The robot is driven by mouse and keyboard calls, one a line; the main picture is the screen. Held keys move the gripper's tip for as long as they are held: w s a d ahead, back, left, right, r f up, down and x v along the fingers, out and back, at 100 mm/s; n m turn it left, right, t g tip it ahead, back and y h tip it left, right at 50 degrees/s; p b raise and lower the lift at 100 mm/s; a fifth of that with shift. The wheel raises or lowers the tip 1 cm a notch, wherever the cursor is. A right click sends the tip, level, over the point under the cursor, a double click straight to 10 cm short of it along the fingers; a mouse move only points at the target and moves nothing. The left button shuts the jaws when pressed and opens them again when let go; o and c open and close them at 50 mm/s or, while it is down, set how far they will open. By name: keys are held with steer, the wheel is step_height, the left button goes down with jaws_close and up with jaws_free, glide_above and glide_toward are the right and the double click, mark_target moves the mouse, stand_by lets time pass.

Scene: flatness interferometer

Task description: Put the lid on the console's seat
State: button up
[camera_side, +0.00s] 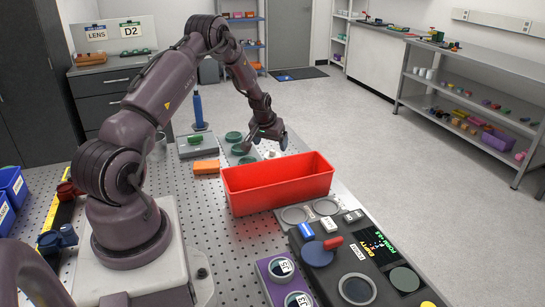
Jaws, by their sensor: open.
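The console (335,276) is a dark panel at the lower right with a small lit display (374,245). On it are a blue disc with a red lever (333,243), a dark round spot with a pale rim (357,289) and a grey-green disc (405,279). I cannot tell which round spot is the seat. Several green round pieces (234,137) lie on the table near my gripper; I cannot tell if one is the lid. My gripper (266,143) is open, low over the table behind the red bin, far from the console. The space between its fingers is unclear.
The red open bin (281,196) stands between my gripper and the console. An orange block (206,167), a grey box (197,148) and a blue bottle (198,111) are left of it. A purple block with round labelled tops (270,288) sits beside the console.

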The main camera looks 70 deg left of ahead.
mark_target(272, 150)
steer(key=shift+x, duration=2.7)
steer(key=shift+s, duration=0.1)
steer(key=c, duration=1)
steer(key=shift+c, duration=0.2)
steer(key=shift+r, duration=0.1)
